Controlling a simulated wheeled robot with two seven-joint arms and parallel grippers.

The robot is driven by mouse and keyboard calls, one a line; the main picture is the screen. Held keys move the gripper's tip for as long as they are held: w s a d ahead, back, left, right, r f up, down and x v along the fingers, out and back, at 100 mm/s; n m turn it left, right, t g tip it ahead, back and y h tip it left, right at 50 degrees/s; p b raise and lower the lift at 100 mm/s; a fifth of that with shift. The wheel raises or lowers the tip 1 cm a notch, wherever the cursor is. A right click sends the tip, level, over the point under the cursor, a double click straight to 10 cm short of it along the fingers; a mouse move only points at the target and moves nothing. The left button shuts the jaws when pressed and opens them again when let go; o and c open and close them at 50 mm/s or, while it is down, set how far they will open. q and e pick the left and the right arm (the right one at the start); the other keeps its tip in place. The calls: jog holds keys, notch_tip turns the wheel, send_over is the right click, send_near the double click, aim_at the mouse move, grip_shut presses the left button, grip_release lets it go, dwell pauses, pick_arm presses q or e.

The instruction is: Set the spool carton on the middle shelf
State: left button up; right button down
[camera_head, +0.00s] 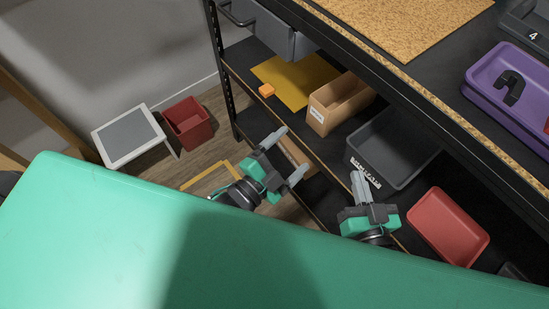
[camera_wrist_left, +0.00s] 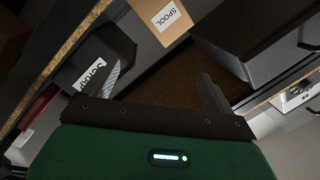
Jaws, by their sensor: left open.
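The spool carton (camera_head: 335,100), a tan open-topped box with a white label, stands upright on the middle shelf (camera_head: 250,57) beside a yellow sheet. The left wrist view shows its SPOOL label and front (camera_wrist_left: 165,17) at the top edge. My left gripper (camera_head: 290,153) is open and empty, in front of the shelf edge, below and left of the carton and apart from it. My right gripper (camera_head: 359,180) has its fingers close together, with nothing seen between them, in front of the dark grey bin. The carton's far underside is hidden.
A dark grey SCRAP bin (camera_head: 393,150) stands right of the carton; it also shows in the wrist view (camera_wrist_left: 97,60). A red tray (camera_head: 449,226) lies right. The upper shelf overhangs.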

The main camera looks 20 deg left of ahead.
pick_arm(q)
jog(key=shift+s+a+r+n+t+y, duration=0.1)
jog(key=shift+s+a+r+n+y, duration=0.4)
jog(key=shift+n, duration=1.65)
jog(key=shift+s+a+r+n+t+y, duration=0.25)
jog(key=shift+s+n, duration=0.4)
jog(key=shift+n, duration=1.45)
jog(key=shift+s+a+r+n+g+y, duration=0.2)
jog(key=shift+s+a+n, duration=0.35)
jog(key=shift+n, duration=1.6)
jog(key=shift+d, duration=0.1)
jog(key=shift+s+f, duration=0.1)
jog(key=shift+s, duration=0.05)
